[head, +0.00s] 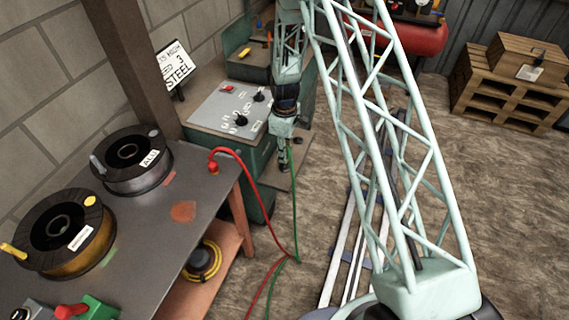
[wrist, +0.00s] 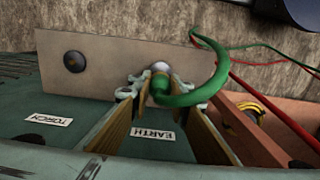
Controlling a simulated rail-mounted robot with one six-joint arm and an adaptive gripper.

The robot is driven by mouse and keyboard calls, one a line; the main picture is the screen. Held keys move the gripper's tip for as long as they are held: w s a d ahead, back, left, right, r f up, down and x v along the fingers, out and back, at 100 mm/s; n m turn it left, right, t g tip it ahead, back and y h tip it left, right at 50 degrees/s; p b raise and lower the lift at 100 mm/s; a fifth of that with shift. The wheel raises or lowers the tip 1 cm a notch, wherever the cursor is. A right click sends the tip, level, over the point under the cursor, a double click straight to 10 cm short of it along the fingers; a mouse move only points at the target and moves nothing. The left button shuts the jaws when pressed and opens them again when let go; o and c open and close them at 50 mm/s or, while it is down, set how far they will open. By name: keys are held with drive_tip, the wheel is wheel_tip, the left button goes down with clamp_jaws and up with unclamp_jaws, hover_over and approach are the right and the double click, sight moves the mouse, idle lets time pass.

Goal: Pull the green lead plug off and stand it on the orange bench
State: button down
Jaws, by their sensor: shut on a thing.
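The green lead plug (wrist: 162,92) is between the two fingers of my gripper (wrist: 160,82) in the wrist view, and the fingers are shut on it. Its green lead curves up and away to the right. The plug is by the plate above the EARTH label (wrist: 153,134); I cannot tell whether it is still seated. In the head view my gripper (head: 284,160) is beside the green machine (head: 256,172), and the plug is mostly hidden. The orange bench (head: 240,207) has a grey top and stands left of it; part of the bench also shows in the wrist view (wrist: 238,138).
A red plug (head: 213,167) stands on the bench's right back corner, its lead trailing to the floor. Two wire spools (head: 64,232) and a green and red object (head: 90,308) occupy the left. Free top surrounds the rust-coloured patch (head: 183,211).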

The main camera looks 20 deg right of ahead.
drive_tip(key=shift+r, duration=0.55)
drive_tip(key=shift+r, duration=0.1)
idle(0.3)
